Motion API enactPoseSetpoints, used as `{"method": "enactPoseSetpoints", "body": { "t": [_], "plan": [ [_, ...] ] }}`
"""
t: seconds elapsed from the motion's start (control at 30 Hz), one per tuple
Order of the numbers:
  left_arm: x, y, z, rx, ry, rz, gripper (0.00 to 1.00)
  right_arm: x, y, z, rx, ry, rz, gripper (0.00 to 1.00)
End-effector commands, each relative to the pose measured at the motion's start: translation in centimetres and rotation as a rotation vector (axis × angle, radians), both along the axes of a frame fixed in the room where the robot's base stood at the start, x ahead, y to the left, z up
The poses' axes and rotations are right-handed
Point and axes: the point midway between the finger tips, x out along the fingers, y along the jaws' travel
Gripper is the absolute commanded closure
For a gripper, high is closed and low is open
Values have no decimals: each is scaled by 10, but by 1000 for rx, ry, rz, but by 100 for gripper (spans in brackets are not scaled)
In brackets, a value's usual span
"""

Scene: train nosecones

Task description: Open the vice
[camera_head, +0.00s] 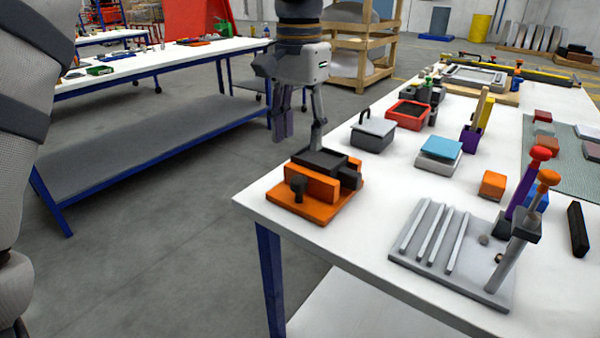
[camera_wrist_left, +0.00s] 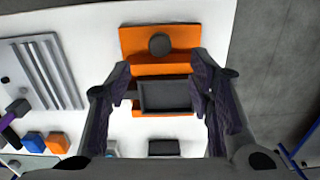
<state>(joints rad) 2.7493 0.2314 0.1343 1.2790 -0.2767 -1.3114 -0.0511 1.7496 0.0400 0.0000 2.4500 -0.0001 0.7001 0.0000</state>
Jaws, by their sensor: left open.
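The vice is an orange block on an orange base plate (camera_head: 340,212), at the near left corner of the white table. It has a dark round knob (camera_head: 297,185) on its near side and a dark block (camera_head: 320,162) on top. My left gripper (camera_head: 299,140) is open and empty, pointing down above the far left side of the vice. In the left wrist view the vice's orange part (camera_wrist_left: 135,40) and knob (camera_wrist_left: 160,44) lie ahead. The dark block (camera_wrist_left: 165,96) appears between the spread fingers (camera_wrist_left: 163,75); contact cannot be told. My right gripper is not in view.
A grey grooved plate (camera_head: 410,262) with an upright lever (camera_head: 510,250) lies right of the vice. A dark grey box with a handle (camera_head: 372,135) stands behind it. Orange (camera_head: 492,186) and blue blocks are further right. The table's left edge is close to the vice.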

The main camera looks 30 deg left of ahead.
Motion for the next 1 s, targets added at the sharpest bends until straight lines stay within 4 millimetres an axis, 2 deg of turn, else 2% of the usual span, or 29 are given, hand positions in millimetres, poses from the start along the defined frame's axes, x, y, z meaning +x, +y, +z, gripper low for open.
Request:
{"method": "enactPoseSetpoints", "body": {
  "t": [0.2, 0.3, 0.43, 0.7, 0.73, 0.93, 1.0],
  "plan": [
    [-1, 0, -54, -1, -2, 1, 52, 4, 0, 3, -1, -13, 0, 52],
    [-1, 0, -73, 0, -2, 1, 52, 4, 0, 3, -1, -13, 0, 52],
    [-1, 0, -87, 0, -4, 2, 52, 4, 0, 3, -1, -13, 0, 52],
    [0, 0, -90, -1, -6, 3, 52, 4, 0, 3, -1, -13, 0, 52],
    [0, 0, -90, -1, -6, 3, 54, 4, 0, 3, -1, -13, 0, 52],
    [0, 0, -90, -1, -6, 3, 100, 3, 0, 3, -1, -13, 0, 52],
    [0, 0, -90, 0, -6, 3, 100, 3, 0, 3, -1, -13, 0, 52]
  ]
}}
